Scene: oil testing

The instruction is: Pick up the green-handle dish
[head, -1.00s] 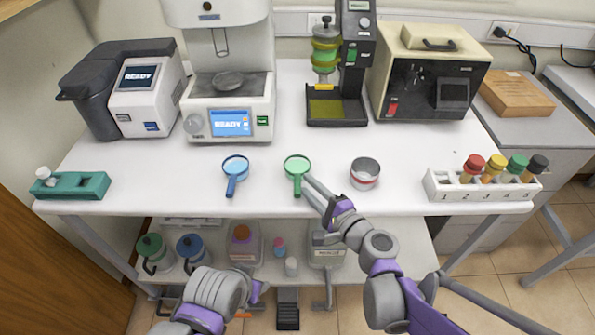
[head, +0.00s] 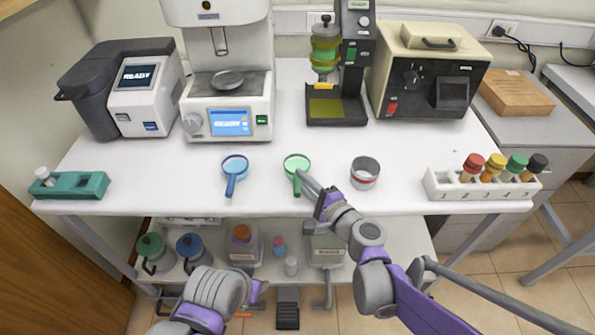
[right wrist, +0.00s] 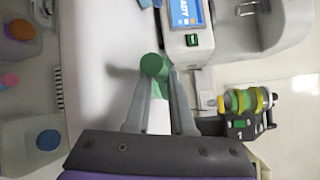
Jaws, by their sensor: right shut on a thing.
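The green-handle dish (head: 297,162) is near the front middle of the white table, its handle pointing to the front edge. My right gripper (head: 300,177) is at the handle. In the right wrist view the green handle (right wrist: 155,66) lies between the two fingertips (right wrist: 157,78), and the gripper is shut on it. The dish looks at table height; I cannot tell whether it touches the top. My left gripper (head: 258,290) is low in front of the table, over the lower shelf, and its fingers are too unclear to read.
A blue-handle dish (head: 235,166) lies to the left and a metal cup (head: 365,173) stands to the right. A white rack (head: 480,186) with capped vials is at the right, a teal holder (head: 70,186) at the left. Machines line the back; the table (head: 290,110) is clear between.

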